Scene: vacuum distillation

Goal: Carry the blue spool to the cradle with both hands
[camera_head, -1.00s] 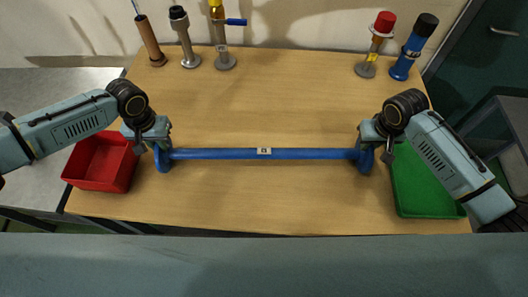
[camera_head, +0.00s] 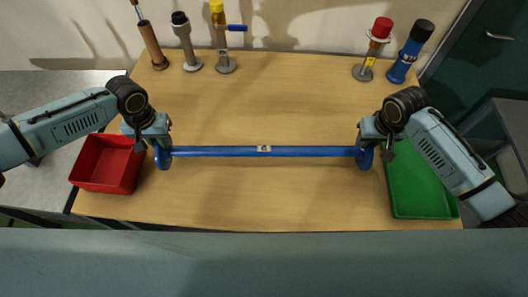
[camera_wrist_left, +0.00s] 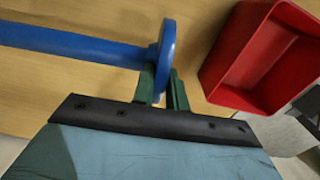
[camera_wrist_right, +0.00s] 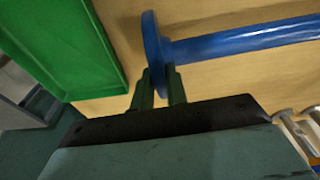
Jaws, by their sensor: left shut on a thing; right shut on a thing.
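The blue spool (camera_head: 300,152) is a long thin bar with a round flange at each end and a small pale label near its middle. It lies level across the head view. My left gripper (camera_head: 160,142) is shut on the left flange, which also shows between the green fingers in the left wrist view (camera_wrist_left: 165,45). My right gripper (camera_head: 370,142) is shut on the right flange, also seen in the right wrist view (camera_wrist_right: 152,40). The spool appears to hang above the wooden table (camera_head: 265,200). I cannot make out a cradle in these views.
A red bin (camera_head: 108,165) stands at the table's left, and a green tray (camera_head: 418,185) at its right, close to the grippers. Several upright posts stand along the back, including a red-capped one (camera_head: 378,35) and a blue one (camera_head: 410,50). The middle of the table is clear.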

